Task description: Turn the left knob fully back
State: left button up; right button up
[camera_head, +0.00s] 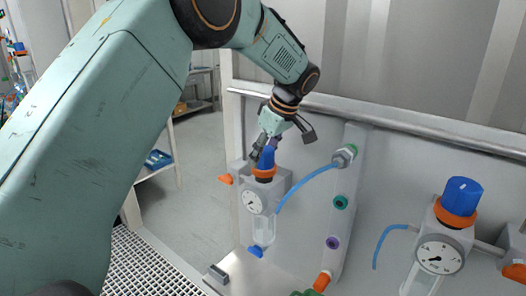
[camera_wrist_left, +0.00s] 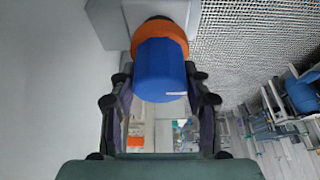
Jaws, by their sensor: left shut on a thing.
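The left knob (camera_head: 266,158) is blue with an orange collar and sits on top of a grey regulator with a round gauge (camera_head: 252,201). My left gripper (camera_head: 268,146) comes down on it from above, its fingers shut around the knob. In the left wrist view the blue knob (camera_wrist_left: 162,70) and its orange collar (camera_wrist_left: 160,38) lie between the two fingers (camera_wrist_left: 160,100). The fingers hide part of the knob in the head view. My right gripper is not in view.
A second regulator with a blue knob (camera_head: 461,196) and gauge (camera_head: 439,255) stands at the right. A blue hose (camera_head: 307,184) runs from the left regulator to a grey post (camera_head: 345,190) with coloured ports. A rail (camera_head: 400,117) crosses behind. Shelves stand at the far left.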

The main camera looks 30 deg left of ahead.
pick_arm(q)
jog(key=shift+d+f, duration=0.1)
dwell(0.4)
jog(key=o, duration=1.2)
jog(key=shift+d, duration=0.1)
jog(key=shift+c, duration=0.2)
jog(key=v, duration=1.2)
jog(key=shift+w, duration=0.1)
